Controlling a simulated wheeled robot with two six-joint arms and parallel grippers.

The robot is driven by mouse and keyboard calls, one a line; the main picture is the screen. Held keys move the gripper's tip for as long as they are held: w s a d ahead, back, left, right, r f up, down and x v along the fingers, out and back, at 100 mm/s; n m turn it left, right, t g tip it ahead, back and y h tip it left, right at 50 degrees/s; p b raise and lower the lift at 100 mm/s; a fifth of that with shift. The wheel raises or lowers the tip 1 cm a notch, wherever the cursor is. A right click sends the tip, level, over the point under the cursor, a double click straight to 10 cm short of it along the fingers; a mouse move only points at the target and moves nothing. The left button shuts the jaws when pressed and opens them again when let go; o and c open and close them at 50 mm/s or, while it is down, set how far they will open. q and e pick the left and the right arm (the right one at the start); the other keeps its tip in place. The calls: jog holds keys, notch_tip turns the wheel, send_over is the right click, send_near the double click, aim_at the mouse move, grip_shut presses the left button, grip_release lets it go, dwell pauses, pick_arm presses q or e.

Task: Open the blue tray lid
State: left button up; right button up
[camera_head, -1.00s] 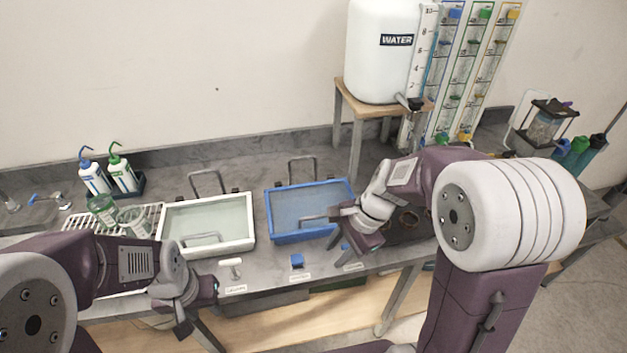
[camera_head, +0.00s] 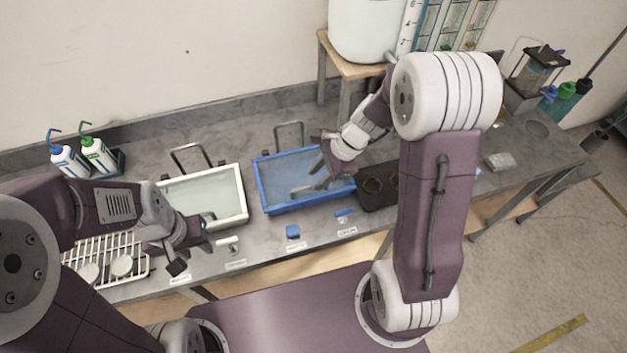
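The blue tray (camera_head: 262,186) stands on the bench in the middle, with a grey-blue lid surface (camera_head: 285,172) inside its rim. A grey handle (camera_head: 305,188) lies near the front right of the lid, partly hidden by my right gripper. My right gripper (camera_head: 319,158) is over the right part of the blue tray, its fingers apart. I cannot tell whether it touches the handle. My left gripper (camera_head: 188,252) is open and empty at the front of the white tray, near the bench's front edge.
A white tray (camera_head: 240,205) stands left of the blue one. A wire rack (camera_head: 105,262) is at the left, two wash bottles (camera_head: 98,152) behind it. A dark tray (camera_head: 375,203) sits to the right. A wooden stand (camera_head: 345,68) carries the white water tank (camera_head: 365,30).

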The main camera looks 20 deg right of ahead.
jog(key=shift+s+a+f, duration=0.1)
jog(key=shift+a+f, duration=0.2)
jog(key=shift+f, duration=0.3)
jog(key=shift+a+f, duration=0.3)
jog(key=shift+f, duration=0.4)
grip_shut()
dwell(0.5)
